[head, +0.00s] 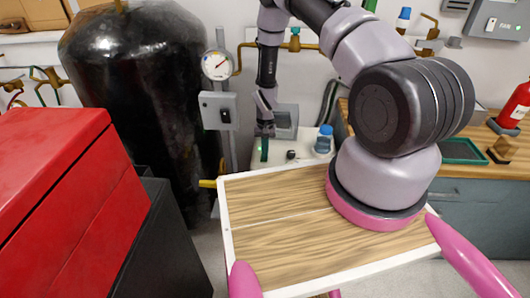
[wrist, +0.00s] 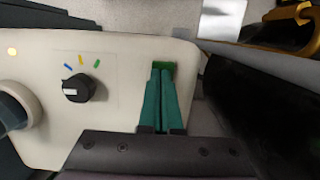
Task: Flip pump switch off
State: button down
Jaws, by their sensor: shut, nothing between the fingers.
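The pump unit is a cream box with a control face, below my gripper in the head view (head: 300,172) and filling the left of the wrist view (wrist: 110,115). A small green patch, seemingly the pump switch (wrist: 172,68), shows at the tips of my fingers near the box's right edge. The fingers mostly cover it, so its position cannot be read. My gripper (wrist: 161,72) has green fingers held together with nothing between them. Its tips are at or just above the switch; contact cannot be told. My gripper also shows in the head view (head: 264,150).
A black knob (wrist: 78,89) with coloured marks is left of my fingers. A blue-capped bottle (head: 323,142) stands on the box's right. A grey switch box (head: 218,110), gauge (head: 216,65) and large black tank (head: 140,90) are left. A wooden tray top (head: 275,240) lies in front.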

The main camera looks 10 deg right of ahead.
jog(key=shift+s+f, duration=0.2)
jog(key=shift+f, duration=0.1)
jog(key=shift+r, duration=0.1)
jog(key=shift+w, duration=0.15)
jog(key=shift+w+d+r, duration=0.15)
jog(key=shift+w+d, duration=0.05)
jog(key=shift+w, duration=0.5)
notch_tip(320, 180, up, 14)
jog(key=w, duration=0.2)
jog(key=shift+d, duration=0.35)
